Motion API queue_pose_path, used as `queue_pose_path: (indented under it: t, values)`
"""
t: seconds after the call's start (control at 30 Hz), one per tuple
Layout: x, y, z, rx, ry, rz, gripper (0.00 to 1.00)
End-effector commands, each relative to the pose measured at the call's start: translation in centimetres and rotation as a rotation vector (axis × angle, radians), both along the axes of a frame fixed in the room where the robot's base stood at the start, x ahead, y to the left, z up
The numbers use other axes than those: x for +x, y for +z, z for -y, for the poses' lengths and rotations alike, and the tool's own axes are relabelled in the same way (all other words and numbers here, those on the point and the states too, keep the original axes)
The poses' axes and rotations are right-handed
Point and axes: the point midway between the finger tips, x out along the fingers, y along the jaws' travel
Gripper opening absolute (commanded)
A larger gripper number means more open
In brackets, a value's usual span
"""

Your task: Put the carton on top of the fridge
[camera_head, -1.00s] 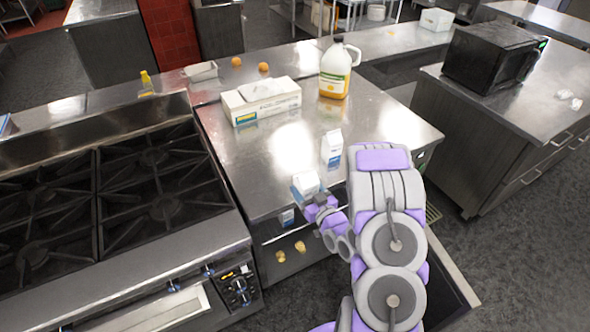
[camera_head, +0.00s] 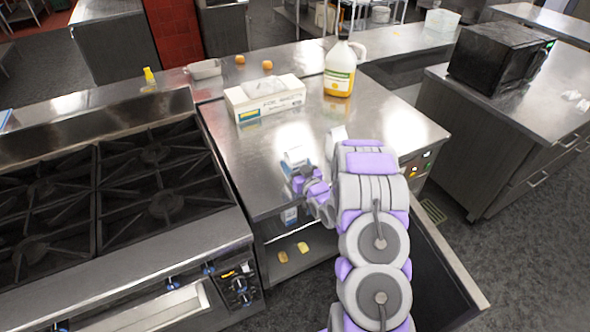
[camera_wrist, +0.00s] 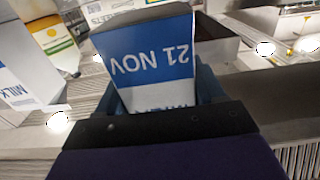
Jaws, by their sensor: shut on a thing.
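My gripper (camera_head: 300,176) is shut on a white and blue milk carton (camera_head: 297,156), in front of the steel top. In the wrist view the carton (camera_wrist: 150,58) fills the middle between the jaws, with "21 NOV" upside down on its blue panel. The fridge is the steel unit under the worktop (camera_head: 275,135); its front stands open. I cannot tell whether the held carton touches the top. A second milk carton (camera_head: 336,138) stands on the top, mostly hidden by my arm; it also shows at left in the wrist view (camera_wrist: 25,65).
A long white box (camera_head: 265,100) and a yellow-labelled jug (camera_head: 340,72) stand further back on the top. A stove (camera_head: 120,200) is at left, a microwave (camera_head: 500,55) at right.

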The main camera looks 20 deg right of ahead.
Motion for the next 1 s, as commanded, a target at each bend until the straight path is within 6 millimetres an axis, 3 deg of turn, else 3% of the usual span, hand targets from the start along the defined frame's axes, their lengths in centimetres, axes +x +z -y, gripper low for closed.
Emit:
queue_pose_path:
  t: [0.17,0.47,0.5,0.73,1.0]
  values:
    - [0.0,-2.2,0.1,0.0,-0.001,0.002,0.2]
    - [0.0,-2.2,0.1,-0.001,-0.001,0.003,0.2]
    - [0.0,-2.2,0.1,-0.001,-0.001,0.002,0.71]
    - [0.0,-2.3,0.0,-0.001,-0.001,0.001,0.93]
    - [0.0,-2.1,0.1,-0.001,-0.001,0.001,0.94]
